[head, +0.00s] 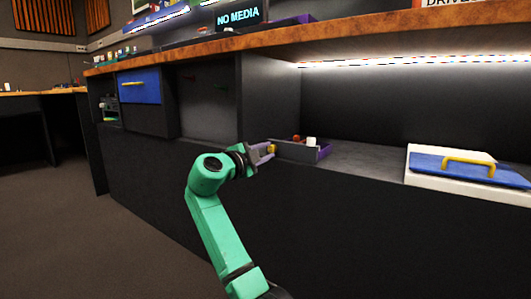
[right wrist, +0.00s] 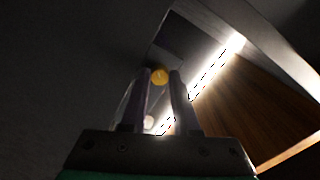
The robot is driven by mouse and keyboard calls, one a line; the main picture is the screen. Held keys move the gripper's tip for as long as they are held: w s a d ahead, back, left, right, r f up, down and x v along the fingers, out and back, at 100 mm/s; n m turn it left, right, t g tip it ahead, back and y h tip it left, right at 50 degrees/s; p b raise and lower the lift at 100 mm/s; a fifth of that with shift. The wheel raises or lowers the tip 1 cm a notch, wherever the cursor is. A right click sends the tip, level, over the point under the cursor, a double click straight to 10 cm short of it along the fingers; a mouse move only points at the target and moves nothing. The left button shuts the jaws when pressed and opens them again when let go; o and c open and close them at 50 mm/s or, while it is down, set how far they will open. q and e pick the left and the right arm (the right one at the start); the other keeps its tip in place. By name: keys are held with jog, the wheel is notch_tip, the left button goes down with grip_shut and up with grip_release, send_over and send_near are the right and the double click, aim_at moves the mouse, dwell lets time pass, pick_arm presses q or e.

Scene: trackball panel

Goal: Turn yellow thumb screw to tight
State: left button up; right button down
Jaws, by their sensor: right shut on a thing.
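The yellow thumb screw (head: 271,149) is on the left end of a small dark grey panel (head: 294,152) on the low shelf. My right gripper (head: 267,150) reaches it from the left and is shut on it. In the right wrist view, the round yellow screw head (right wrist: 160,76) sits between the two fingertips (right wrist: 159,73). Its tightness cannot be read from these views. My left gripper is in neither view.
A red knob (head: 297,138) and a white knob (head: 311,141) stand on the panel. A white case with a blue lid (head: 470,169) and yellow handle lies farther right on the shelf. The shelf between them is clear. The wooden counter (head: 330,38) overhangs above.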

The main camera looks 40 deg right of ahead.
jog(key=c, duration=0.7)
grip_release()
jog(key=shift+o, duration=0.2)
jog(key=shift+f, duration=0.1)
